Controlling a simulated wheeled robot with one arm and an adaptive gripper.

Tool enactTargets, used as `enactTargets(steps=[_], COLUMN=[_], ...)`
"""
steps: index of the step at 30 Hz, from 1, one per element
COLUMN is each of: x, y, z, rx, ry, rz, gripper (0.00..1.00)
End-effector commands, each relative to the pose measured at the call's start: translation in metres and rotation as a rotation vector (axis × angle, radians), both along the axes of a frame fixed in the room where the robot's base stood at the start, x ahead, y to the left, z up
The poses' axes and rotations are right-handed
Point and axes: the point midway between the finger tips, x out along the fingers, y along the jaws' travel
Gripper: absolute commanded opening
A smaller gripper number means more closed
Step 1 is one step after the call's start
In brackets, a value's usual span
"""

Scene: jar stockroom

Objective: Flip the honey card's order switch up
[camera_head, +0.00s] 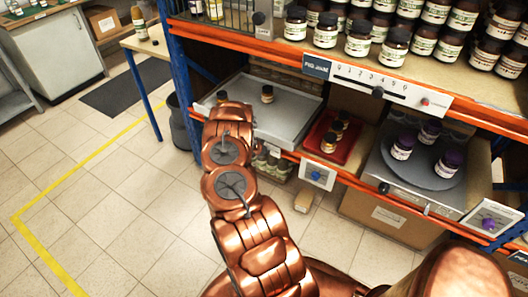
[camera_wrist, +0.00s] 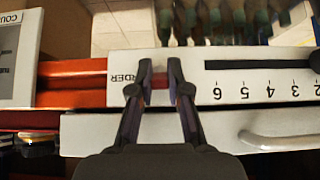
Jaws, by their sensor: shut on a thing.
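In the wrist view a white card (camera_wrist: 255,90) on the orange rail shows upside-down numbers, a dark slot and the word ORDER, partly covered by my finger. My gripper (camera_wrist: 160,66) is at the ORDER end of this card. Its two dark fingers are close together, shut on a small reddish piece (camera_wrist: 160,82) between them, which appears to be the order switch. The fingers hide most of it, so I cannot tell whether it is up or down. No honey name is readable on the card. In the head view my copper arm hides the gripper.
The shelf's orange rails (camera_head: 350,178) run across in front. An upper card (camera_head: 385,90) has a slider and a red knob, beside a FIG JAM sign (camera_head: 316,67). A red tray (camera_head: 338,148) and a round grey plate (camera_head: 420,170) hold jars. Floor at left is clear.

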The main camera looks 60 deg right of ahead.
Motion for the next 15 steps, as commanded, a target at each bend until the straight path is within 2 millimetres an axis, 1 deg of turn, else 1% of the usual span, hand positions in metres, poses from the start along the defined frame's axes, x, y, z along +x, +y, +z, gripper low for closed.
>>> enactTargets(steps=[1,6,8,15], x=[-0.0017,-0.0008,-0.0005,0.0001], y=[-0.0005,-0.0002,0.0001,0.0003], z=[-0.0003,-0.0002,-0.0002,-0.0001], rx=[0.0,0.0,0.0,0.0], ry=[0.001,0.0,0.001,0.001], rz=[-0.003,-0.001,-0.001,0.001], gripper=[0.18,0.36,0.42,0.42])
